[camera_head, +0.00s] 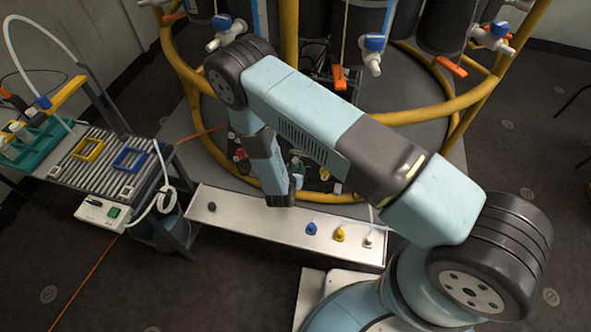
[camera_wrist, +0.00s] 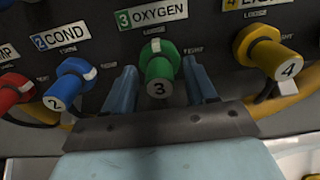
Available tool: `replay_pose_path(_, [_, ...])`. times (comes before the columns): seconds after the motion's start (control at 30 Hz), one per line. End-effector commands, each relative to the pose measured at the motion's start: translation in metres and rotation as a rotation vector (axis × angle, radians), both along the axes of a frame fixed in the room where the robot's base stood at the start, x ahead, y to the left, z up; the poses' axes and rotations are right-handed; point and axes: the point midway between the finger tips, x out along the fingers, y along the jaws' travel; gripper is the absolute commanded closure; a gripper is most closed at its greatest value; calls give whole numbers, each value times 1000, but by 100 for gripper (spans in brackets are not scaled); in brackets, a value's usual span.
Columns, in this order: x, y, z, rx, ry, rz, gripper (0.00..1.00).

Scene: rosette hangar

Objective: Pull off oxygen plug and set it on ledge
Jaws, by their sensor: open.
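The green oxygen plug (camera_wrist: 160,70), numbered 3, sits in the dark panel under the label "3 OXYGEN" in the wrist view. My gripper (camera_wrist: 158,78) is open, with one blue finger on each side of the plug. Gaps show between the fingers and the plug, so it is not gripped. In the head view my forearm reaches down toward the panel and mostly hides the gripper and the plug. The ledge (camera_head: 250,222) is a long pale shelf in front of the panel, with bare room on its left half.
A blue plug (camera_wrist: 68,85) and a yellow plug (camera_wrist: 265,55) flank the oxygen plug; a red plug (camera_wrist: 12,90) is farther left. Small blue, yellow and white connectors (camera_head: 340,235) stand on the ledge's right half. A yellow tubular frame (camera_head: 190,75) surrounds the panel.

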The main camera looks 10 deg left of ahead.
Motion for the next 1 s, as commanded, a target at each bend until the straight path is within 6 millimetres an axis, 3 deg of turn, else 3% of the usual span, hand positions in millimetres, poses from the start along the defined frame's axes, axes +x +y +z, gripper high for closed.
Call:
replay_pose_path(0.43, [0,1,0,1,0,1,45])
replay_pose_path(1.0, [-1,1,0,0,0,2,99])
